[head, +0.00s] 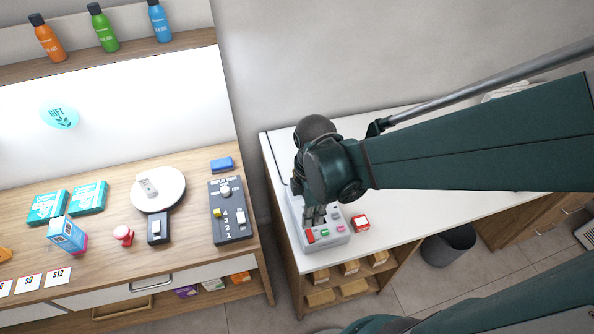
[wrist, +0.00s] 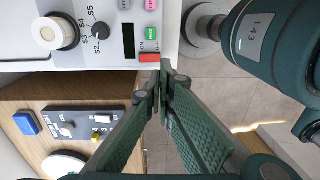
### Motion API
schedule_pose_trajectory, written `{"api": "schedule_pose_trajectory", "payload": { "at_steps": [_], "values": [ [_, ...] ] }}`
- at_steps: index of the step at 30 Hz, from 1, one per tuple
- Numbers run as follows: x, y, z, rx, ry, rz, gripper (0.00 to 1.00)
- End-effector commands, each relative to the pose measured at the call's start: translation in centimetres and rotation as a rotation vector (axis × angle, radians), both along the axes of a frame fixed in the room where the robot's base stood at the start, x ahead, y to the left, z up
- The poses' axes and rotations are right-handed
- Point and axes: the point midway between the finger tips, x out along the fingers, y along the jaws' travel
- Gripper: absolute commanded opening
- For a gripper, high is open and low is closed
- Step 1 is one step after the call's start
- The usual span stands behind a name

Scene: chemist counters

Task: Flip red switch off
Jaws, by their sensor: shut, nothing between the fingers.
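The red switch (head: 310,236) is on the front edge of a light grey device (head: 338,240) on the white counter. In the wrist view the red switch (wrist: 150,58) sits beside the OFF label, near a green switch (wrist: 150,33) by the ON label. My gripper (head: 314,217) is over the device, just behind the red switch in the head view. In the wrist view my gripper (wrist: 163,72) has its fingertips together, empty, right beside the red switch. I cannot tell whether they touch it, nor which way the switch is set.
The device also has a dark knob (wrist: 101,30), a small dark display (wrist: 128,41) and pink buttons. A red and white block (head: 360,223) stands right of it. On the wooden counter at left is a dark display light panel (head: 233,231). The white counter (head: 420,207) is clear farther right.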

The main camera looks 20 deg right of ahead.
Motion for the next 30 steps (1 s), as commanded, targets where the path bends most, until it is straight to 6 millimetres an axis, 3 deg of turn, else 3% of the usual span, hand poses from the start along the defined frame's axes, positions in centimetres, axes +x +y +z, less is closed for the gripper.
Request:
{"api": "schedule_pose_trajectory", "payload": {
  "at_steps": [15,30],
  "values": [
    [-0.7,0.0,3.8,0.0,0.0,0.0,0.0],
    [-0.8,0.0,4.3,0.0,0.0,0.0,0.0]
  ]
}}
